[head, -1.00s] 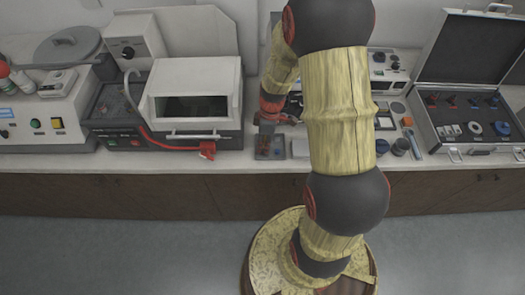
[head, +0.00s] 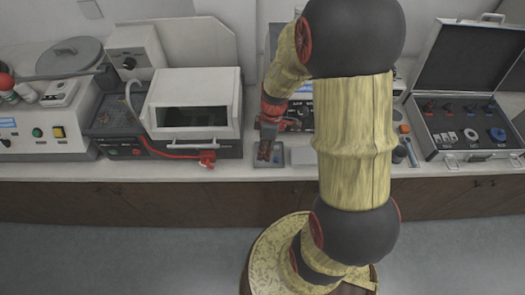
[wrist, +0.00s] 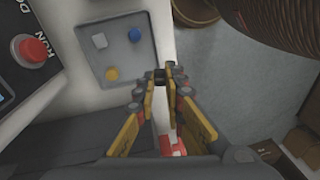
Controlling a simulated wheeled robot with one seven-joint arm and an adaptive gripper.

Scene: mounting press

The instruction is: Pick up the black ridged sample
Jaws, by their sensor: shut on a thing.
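The black sample (wrist: 160,76) is a small dark piece between my fingertips; its ridges are too small to make out. My gripper (wrist: 162,80) is shut on it, with the yellow finger pads on either side. The grey tray (wrist: 116,20) lies beneath and to the left in the wrist view, holding a whitish piece (wrist: 100,41), a blue piece (wrist: 135,35) and a yellow piece (wrist: 112,74). In the head view my gripper (head: 264,157) is over the tray (head: 278,161), and the sample cannot be made out there. The height above the tray is hard to judge.
A white-hooded press (head: 195,100) with a red handle (head: 207,158) stands left of the tray. A pale block (head: 301,155) sits to its right. An open case (head: 440,150) is at the far right. The counter's front edge is close to the tray.

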